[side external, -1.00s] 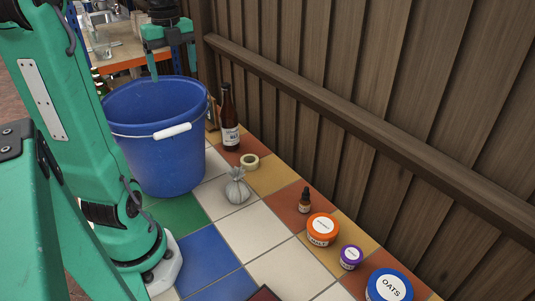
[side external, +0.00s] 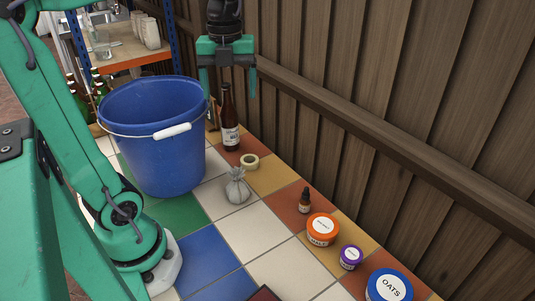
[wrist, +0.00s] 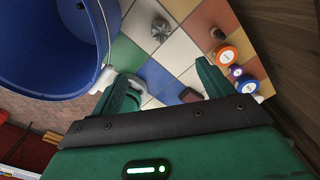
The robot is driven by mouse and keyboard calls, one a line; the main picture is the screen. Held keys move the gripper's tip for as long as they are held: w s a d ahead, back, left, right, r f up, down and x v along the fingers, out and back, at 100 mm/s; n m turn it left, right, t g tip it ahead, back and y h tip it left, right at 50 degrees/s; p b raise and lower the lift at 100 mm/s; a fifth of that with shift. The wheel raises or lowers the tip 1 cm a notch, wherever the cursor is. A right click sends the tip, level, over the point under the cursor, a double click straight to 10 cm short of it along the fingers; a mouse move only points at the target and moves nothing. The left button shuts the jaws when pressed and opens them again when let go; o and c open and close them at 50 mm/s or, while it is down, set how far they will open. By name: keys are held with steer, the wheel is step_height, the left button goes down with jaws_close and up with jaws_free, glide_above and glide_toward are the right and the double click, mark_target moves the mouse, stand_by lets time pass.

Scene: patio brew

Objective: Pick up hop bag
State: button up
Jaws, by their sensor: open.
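The hop bag (side external: 237,190) is a small grey-white pouch, tied at the top, standing upright on a pale floor tile right of the blue bucket. In the wrist view the hop bag (wrist: 160,30) shows near the top, beyond and between my finger directions. My gripper (side external: 230,92) is open and empty, its fingers pointing down, well above the floor and near the brown bottle in the side view. Both fingers of my gripper (wrist: 166,85) also show in the wrist view, spread apart. Nothing hides the bag.
A blue bucket (side external: 158,150) with a white-gripped handle stands left of the bag. A brown bottle (side external: 228,125) and a tape roll (side external: 250,161) stand behind it. A dropper bottle (side external: 304,201) and lidded tubs (side external: 322,228) line the wooden wall (side external: 400,110).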

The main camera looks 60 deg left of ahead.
mark_target(236, 171)
step_height(236, 171, down, 22)
steer(key=shift+r, duration=0.15)
steer(key=shift+f, duration=1.25)
steer(key=shift+f, duration=0.15)
steer(key=shift+d+f, duration=0.1)
steer(key=shift+f, duration=2.35)
steer(key=c, duration=1.1)
steer(key=shift+o, duration=0.2)
steer(key=shift+r, duration=0.2)
